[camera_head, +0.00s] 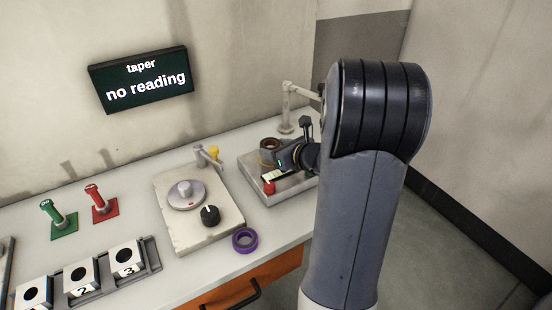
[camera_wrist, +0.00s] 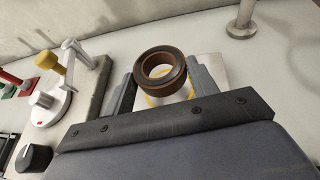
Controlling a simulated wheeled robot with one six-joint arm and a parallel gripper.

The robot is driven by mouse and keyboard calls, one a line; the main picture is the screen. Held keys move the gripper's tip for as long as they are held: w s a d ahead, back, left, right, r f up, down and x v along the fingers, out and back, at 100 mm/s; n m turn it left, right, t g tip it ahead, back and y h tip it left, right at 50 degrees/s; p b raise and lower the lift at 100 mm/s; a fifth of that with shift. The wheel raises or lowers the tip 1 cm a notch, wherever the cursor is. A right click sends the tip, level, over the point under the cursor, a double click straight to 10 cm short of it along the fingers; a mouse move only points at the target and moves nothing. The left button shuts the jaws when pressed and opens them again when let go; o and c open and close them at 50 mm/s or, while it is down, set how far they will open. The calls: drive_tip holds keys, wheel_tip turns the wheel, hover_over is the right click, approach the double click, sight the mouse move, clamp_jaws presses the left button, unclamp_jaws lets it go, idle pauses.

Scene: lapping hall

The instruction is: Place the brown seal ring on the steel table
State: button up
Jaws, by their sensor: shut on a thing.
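The brown seal ring (camera_wrist: 165,88) is between the two fingers of my gripper (camera_wrist: 163,88) in the wrist view. My gripper is shut on it, with its hole facing up. A yellow circle shows under and around the ring on a pale metal surface. In the head view the brown ring (camera_head: 269,151) is over the grey steel table (camera_head: 287,189) at the back right of the bench. My gripper (camera_head: 275,157) reaches in there from the right. I cannot tell whether the ring touches the surface.
A thin post with an arm (camera_head: 287,121) stands behind the steel table. Left of it is a plate (camera_head: 172,220) with a round disc and a black knob. A purple ring (camera_head: 245,240) lies near the front edge. The wall screen (camera_head: 140,79) reads "taper no reading".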

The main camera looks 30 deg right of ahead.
drive_tip(key=shift+f, duration=1.65)
drive_tip(key=shift+f+b, duration=0.15)
drive_tip(key=shift+b, duration=0.3)
drive_tip(key=o, duration=1)
drive_tip(key=shift+r+p, duration=0.25)
drive_tip(key=shift+p, duration=0.05)
drive_tip(key=p+v, duration=0.1)
drive_tip(key=v, duration=1.1)
